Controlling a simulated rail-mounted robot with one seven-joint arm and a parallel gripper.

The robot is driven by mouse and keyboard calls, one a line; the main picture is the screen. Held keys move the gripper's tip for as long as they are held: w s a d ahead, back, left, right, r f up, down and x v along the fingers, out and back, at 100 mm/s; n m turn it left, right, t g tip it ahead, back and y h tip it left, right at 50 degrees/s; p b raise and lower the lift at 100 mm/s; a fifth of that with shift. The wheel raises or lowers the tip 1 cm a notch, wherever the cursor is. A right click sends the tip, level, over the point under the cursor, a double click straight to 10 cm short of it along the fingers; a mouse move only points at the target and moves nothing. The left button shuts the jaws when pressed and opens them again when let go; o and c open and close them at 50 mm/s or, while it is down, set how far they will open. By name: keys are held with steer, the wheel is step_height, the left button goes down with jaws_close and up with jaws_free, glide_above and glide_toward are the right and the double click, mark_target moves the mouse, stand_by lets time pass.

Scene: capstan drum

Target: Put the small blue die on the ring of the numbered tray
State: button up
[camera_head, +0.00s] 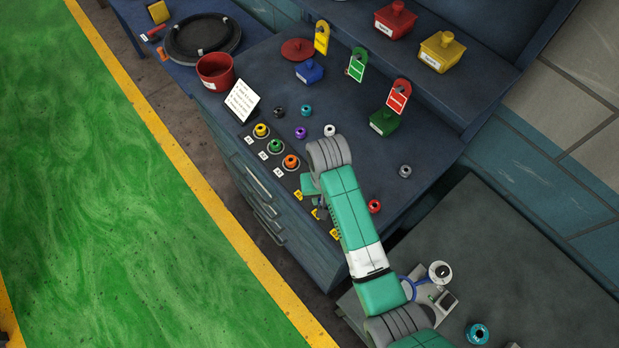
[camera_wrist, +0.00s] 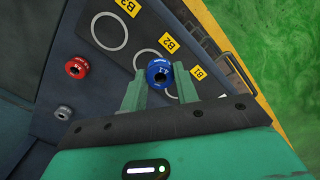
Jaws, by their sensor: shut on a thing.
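The small blue die (camera_wrist: 158,72) is round with a dark hole in its middle. It sits between the two green fingers of my gripper (camera_wrist: 159,80) in the wrist view, which are shut on it. The numbered tray has yellow labels B1, B2 (camera_wrist: 170,44) and B3, each beside a pale ring. The B3 ring (camera_wrist: 94,30) is empty. The B2 ring (camera_wrist: 137,60) is partly behind the die and a finger; the B1 ring is mostly hidden. I cannot tell the die's height above the tray. In the head view my arm hides the die and fingertips.
A red die (camera_head: 374,206) and a grey die (camera_head: 405,171) stand right of my arm. White (camera_head: 330,130), purple (camera_head: 300,132) and teal (camera_head: 306,110) dies stand behind it. Yellow, green and orange (camera_head: 291,162) dies fill the neighbouring white-labelled row.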

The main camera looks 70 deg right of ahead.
steer(key=w+d, duration=0.1)
steer(key=d, duration=0.1)
steer(key=w+d, duration=0.1)
steer(key=w, duration=0.1)
steer(key=w+d, duration=0.2)
steer(key=shift+w+d+f, duration=0.15)
steer(key=shift+d+f, duration=0.15)
steer(key=shift+f, duration=0.05)
steer(key=shift+a+f, duration=0.1)
steer(key=shift+f, duration=1.7)
steer(key=shift+f, duration=0.1)
steer(key=o, duration=1.1)
steer(key=shift+c, duration=0.2)
step_height(320, 180, up, 12)
